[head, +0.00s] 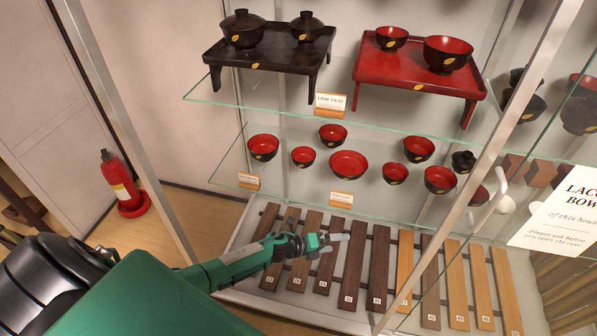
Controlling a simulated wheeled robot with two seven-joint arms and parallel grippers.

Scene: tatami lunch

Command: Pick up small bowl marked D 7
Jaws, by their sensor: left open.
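Several small bowls, black outside and red inside, stand on the lower glass shelf (300,198) of a display case. Among them are a left bowl (263,148), a small front bowl (303,157), a back bowl (333,135), a wide middle bowl (348,164), another small bowl (395,173) and two to the right (419,149) (440,180). No D 7 mark is readable, so I cannot tell which bowl bears it. My left gripper (336,243) is open and empty, appearing below the bowls in front of the wooden slats. My right gripper is out of view.
A black tray-table (270,54) with lidded bowls and a red tray-table (415,76) with bowls stand on the upper glass shelf. Numbered wooden slats (352,270) line the case bottom. A metal-framed glass pane with a white handle (490,200) is at right. A fire extinguisher (119,180) stands left.

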